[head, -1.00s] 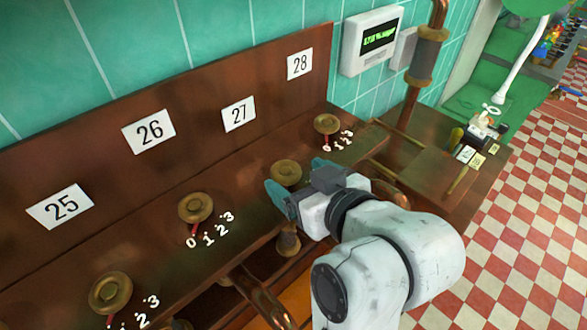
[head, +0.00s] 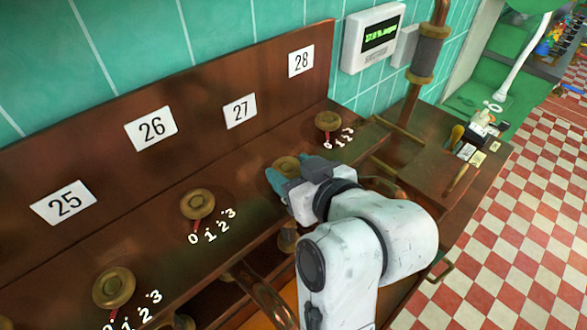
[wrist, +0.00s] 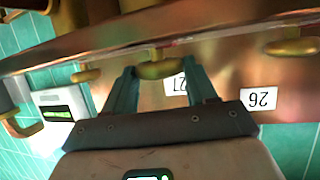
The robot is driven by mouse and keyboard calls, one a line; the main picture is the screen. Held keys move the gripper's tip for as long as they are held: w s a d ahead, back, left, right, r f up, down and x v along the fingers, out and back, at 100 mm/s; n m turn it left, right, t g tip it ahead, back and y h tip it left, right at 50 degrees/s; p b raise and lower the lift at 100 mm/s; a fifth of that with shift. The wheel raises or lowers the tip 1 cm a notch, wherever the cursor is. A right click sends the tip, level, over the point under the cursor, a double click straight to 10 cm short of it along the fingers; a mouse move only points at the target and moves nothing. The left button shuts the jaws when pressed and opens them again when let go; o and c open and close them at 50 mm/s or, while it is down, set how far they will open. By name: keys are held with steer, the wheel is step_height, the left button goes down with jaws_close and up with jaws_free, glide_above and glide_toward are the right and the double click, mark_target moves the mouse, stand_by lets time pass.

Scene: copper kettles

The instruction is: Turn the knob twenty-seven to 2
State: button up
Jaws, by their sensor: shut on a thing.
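Knob twenty-seven (head: 287,162) is a round brass knob on the brown sloping panel, below the white card "27" (head: 240,111). In the head view my gripper (head: 281,175) covers most of it, and its pointer and its 0 to 3 marks are hidden. In the wrist view the knob (wrist: 160,70) sits between the two teal fingers of my gripper (wrist: 160,76), with the card "27" (wrist: 176,84) partly behind it. The gripper is shut on the knob. I cannot tell which number it points to.
Similar knobs stand at 26 (head: 197,204) and 28 (head: 328,121), their red pointers near 0, with another knob (head: 113,287) at lower left. A display box (head: 374,38) hangs on the tiled wall. Copper pipes (head: 268,300) run below the panel. Checkered floor lies at right.

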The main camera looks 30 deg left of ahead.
steer(key=c, duration=0.3)
steer(key=shift+w+d+r+n+g+y+p, duration=0.1)
steer(key=shift+w+n+g+y+p, duration=0.1)
steer(key=shift+n+g+p, duration=0.2)
steer(key=shift+w+d+n+g+y+p, duration=0.1)
steer(key=shift+n+g+y+p, duration=0.15)
steer(key=shift+n+g, duration=0.2)
steer(key=n+g, duration=0.2)
steer(key=shift+w+d+n+g+y, duration=0.1)
steer(key=shift+w+n+g+y, duration=0.15)
steer(key=shift+g+y, duration=0.1)
steer(key=n+g, duration=0.1)
steer(key=n+g+b, duration=0.1)
steer(key=n+g, duration=0.2)
steer(key=g, duration=0.1)
steer(key=shift+w+f, duration=0.2)
steer(key=shift+w, duration=0.15)
steer(key=shift+w+a+r+n+g+h+b, duration=0.15)
steer(key=shift+n+g+h+b, duration=0.2)
steer(key=shift+n+g+b, duration=0.45)
steer(key=shift+w+a+f+n+g+h+b, duration=0.1)
steer(key=shift+n+g+h+b, duration=0.35)
steer(key=shift+n+g, duration=0.65)
